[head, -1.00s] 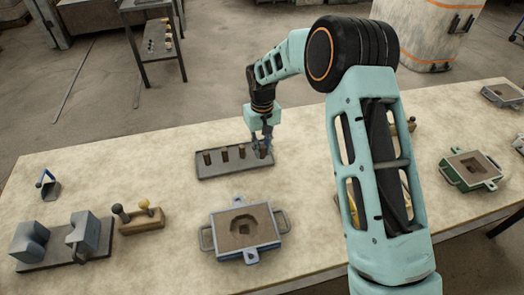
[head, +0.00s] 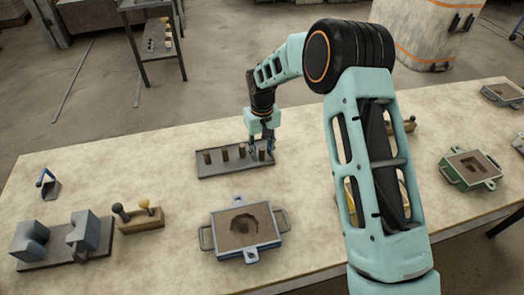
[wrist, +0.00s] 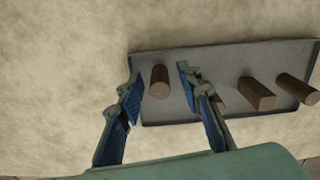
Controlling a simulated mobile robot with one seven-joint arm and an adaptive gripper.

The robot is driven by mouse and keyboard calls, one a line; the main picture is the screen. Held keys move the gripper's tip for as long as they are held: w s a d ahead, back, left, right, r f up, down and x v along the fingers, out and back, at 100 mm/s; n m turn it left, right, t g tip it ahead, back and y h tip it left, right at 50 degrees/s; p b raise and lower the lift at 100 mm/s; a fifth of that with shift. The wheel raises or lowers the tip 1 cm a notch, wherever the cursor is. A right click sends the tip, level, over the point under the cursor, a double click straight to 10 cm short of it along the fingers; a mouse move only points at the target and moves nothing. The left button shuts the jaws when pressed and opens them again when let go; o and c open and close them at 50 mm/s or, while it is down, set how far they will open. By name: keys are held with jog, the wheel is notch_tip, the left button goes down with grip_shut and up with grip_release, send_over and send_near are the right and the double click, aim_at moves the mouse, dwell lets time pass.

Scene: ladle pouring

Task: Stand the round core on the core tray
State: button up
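The round core (wrist: 160,83) is a short brown cylinder standing at one end of the grey core tray (wrist: 205,62). In the head view the core (head: 262,155) is the rightmost on the tray (head: 235,171). My gripper (wrist: 158,75) is open, with a blue-padded finger on each side of the core. Gaps show between the core and both fingers in the wrist view. In the head view my gripper (head: 259,148) is low over the tray's right end, and its fingers partly hide that area.
Several other brown cores stand on the tray, including a square one (wrist: 257,94). A sand mould with handles (head: 242,240) lies in front of the tray. A block with two knobs (head: 138,218) and a grey fixture (head: 65,255) stand to the left. A green mould (head: 470,170) is far right.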

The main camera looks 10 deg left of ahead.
aim_at(263, 148)
notch_tip(263, 148, up, 12)
jog(key=shift+b, duration=0.3)
jog(key=shift+d, duration=0.1)
dwell(0.3)
